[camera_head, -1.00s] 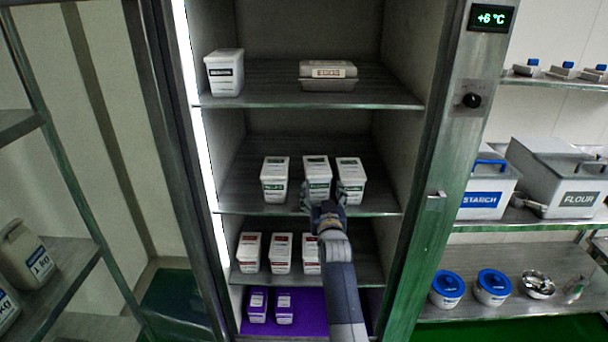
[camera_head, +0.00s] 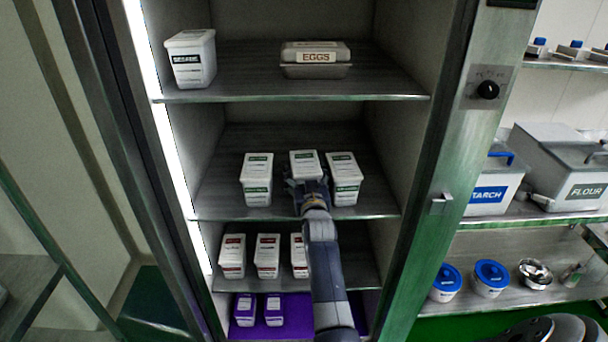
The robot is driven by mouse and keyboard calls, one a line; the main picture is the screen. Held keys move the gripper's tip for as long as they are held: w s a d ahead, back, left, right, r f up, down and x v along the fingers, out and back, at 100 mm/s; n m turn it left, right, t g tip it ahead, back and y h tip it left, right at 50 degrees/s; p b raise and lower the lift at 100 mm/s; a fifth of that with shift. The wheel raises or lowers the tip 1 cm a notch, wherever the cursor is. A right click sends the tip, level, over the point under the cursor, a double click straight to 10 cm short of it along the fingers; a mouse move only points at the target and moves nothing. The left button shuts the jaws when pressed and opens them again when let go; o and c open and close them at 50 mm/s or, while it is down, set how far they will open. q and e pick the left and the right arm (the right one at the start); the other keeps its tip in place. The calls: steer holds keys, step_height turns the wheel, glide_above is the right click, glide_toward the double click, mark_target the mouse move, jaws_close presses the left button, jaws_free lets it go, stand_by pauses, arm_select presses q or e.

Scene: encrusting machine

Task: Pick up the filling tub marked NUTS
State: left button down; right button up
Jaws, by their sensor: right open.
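Three white tubs with green labels stand in a row on the fridge's middle shelf: a left one (camera_head: 257,180), a middle one (camera_head: 305,163) and a right one (camera_head: 344,178). Their small print is too blurred to read, so I cannot tell which is marked NUTS. My right gripper (camera_head: 308,188) is open in front of the middle tub and hides its lower part. I cannot tell whether the fingers touch it. My left gripper is out of view.
White tubs with red labels (camera_head: 267,256) stand on the shelf below, partly behind my right arm. Purple tubs (camera_head: 274,310) stand at the bottom. The EGGS box (camera_head: 316,70) and another tub (camera_head: 190,60) are on the top shelf. The fridge's right frame (camera_head: 434,160) is close by.

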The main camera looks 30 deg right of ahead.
steer(key=shift+s+a+r, duration=0.4)
steer(key=shift+s+r, duration=0.2)
steer(key=shift+s, duration=0.1)
steer(key=c, duration=1.5)
steer(key=shift+o, duration=0.2)
steer(key=shift+w+d+r, duration=0.1)
steer(key=shift+w+d, duration=0.05)
steer(key=shift+w, duration=0.1)
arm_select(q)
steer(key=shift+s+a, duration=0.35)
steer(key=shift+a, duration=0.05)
